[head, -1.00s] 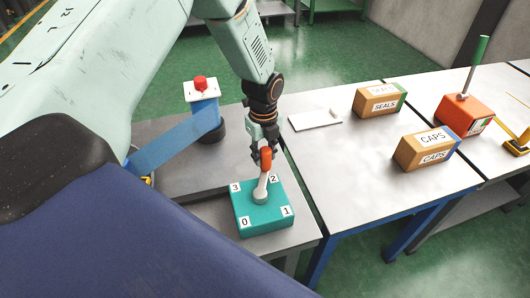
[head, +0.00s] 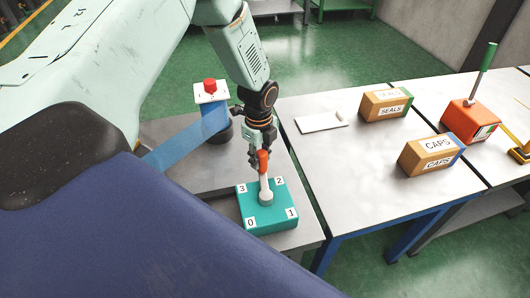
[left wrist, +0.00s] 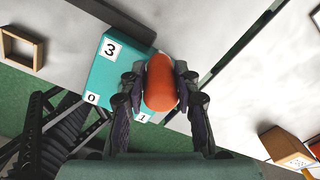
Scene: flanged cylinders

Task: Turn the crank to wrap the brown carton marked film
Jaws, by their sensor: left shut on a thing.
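The crank is a teal box (head: 268,222) with corner labels 0, 1, 2 and 3, a pale arm (head: 266,186) and an orange knob (head: 263,160). The arm points to the far side, between labels 3 and 2. My left gripper (head: 260,154) is shut on the knob; in the left wrist view the orange knob (left wrist: 161,82) sits between both fingers. A blue film strip (head: 185,141) runs from a post with a red-topped white plate (head: 210,92) to the left, behind my arm. No carton marked film shows. My right gripper is out of view.
On the tables to the right are a carton marked SEALS (head: 386,105), a carton marked CAPS (head: 431,155), a white plate (head: 321,122) and an orange box (head: 468,121) with a green-handled lever. The tabletop between the crank and CAPS is clear.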

